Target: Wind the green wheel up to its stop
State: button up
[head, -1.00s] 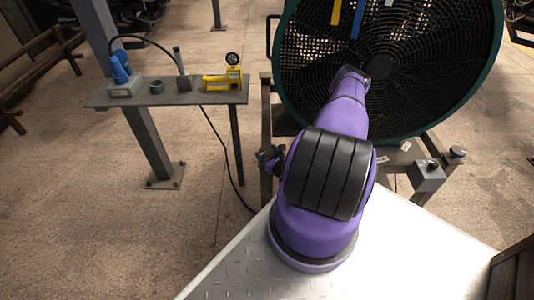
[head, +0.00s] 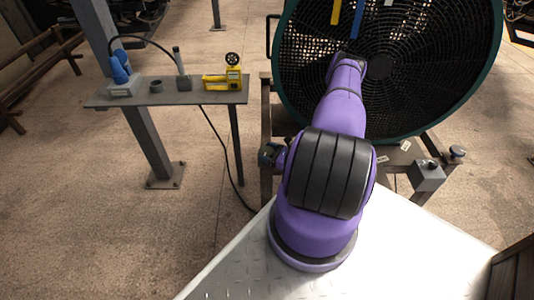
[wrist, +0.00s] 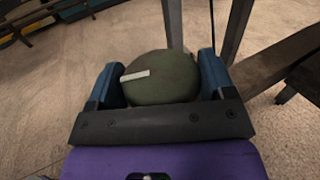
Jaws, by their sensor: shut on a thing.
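The green wheel (wrist: 163,80) is in the wrist view, a rounded dull-green disc with a short white mark (wrist: 135,75) on its upper left. My gripper (wrist: 161,64) has its two blue fingers on the left and right sides of the wheel and is shut on it. The white mark slants slightly, its right end higher. The wheel's lower edge is hidden behind my gripper's dark palm. In the head view a small dark object shows left of my arm; I cannot tell whether it is the wheel or my gripper.
A large fan (head: 425,85) with a dark grille and green rim stands behind my arm. A grey side table (head: 215,97) at left holds a yellow device (head: 222,81) and a blue-topped tool (head: 120,72). A grey box (head: 428,176) sits right of my arm. Metal legs (wrist: 240,28) rise near the wheel.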

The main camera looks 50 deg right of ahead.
jog(key=n+g+y, duration=0.2)
jog(key=n+y, duration=0.1)
jog(key=y, duration=0.1)
jog(key=n+g+y, duration=0.3)
jog(key=y, duration=0.2)
jog(key=shift+w+d+n+g, duration=0.1)
jog(key=shift+d+n+g, duration=0.05)
jog(key=shift+n+g, duration=0.2)
jog(key=shift+n, duration=0.25)
jog(key=o, duration=0.9)
jog(key=shift+v, duration=3.75)
